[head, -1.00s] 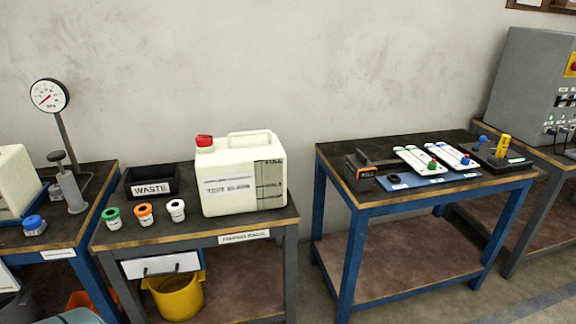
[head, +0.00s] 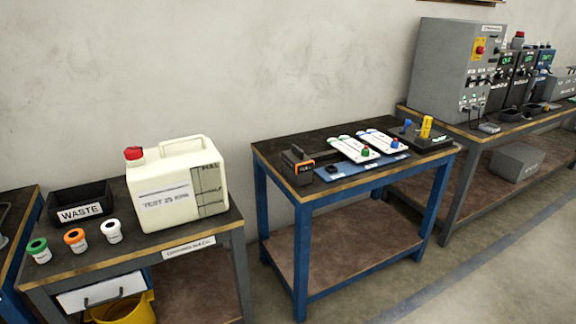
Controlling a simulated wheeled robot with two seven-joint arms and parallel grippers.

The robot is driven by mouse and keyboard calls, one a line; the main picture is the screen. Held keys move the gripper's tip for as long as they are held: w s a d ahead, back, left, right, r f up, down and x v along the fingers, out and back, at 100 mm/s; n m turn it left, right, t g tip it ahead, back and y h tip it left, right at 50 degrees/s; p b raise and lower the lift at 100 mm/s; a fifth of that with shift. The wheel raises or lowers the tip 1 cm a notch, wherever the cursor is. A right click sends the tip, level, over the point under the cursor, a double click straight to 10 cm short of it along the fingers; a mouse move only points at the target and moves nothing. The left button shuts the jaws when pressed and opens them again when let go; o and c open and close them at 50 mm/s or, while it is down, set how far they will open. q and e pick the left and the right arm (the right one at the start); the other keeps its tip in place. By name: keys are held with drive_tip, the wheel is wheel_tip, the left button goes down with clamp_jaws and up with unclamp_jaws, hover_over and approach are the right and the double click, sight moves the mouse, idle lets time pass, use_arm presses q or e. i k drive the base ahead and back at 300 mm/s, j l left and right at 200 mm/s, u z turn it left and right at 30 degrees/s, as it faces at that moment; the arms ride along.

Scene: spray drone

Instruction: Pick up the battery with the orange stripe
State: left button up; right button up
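A dark battery-like block with an orange stripe (head: 298,166) stands upright at the left end of the blue-legged table (head: 318,202). It has a handle-like top and sits beside the blue mat (head: 345,169). Neither of my grippers shows in the head view.
White boards (head: 354,149) and a black tray with a yellow part (head: 426,127) share that table. Left of it, a bench holds a white jug (head: 165,205), a black waste bin (head: 80,203) and several capped cups. A grey control cabinet (head: 447,70) stands right. Floor shows between tables.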

sight(295, 158)
drive_tip(key=i+l, duration=0.25)
drive_tip(key=l, duration=0.15)
drive_tip(key=i+l+u, duration=0.15)
drive_tip(key=l, duration=0.2)
drive_tip(key=i+l, duration=0.25)
drive_tip(key=l, duration=0.15)
drive_tip(key=i+l+u, duration=0.1)
drive_tip(key=l, duration=0.35)
drive_tip(key=i+l, duration=0.3)
drive_tip(key=i+l+u, duration=0.15)
drive_tip(key=l, duration=0.4)
drive_tip(key=i+l, duration=0.2)
drive_tip(key=l, duration=0.2)
drive_tip(key=i+l+u, duration=0.1)
drive_tip(key=l, duration=0.35)
drive_tip(key=i, duration=0.05)
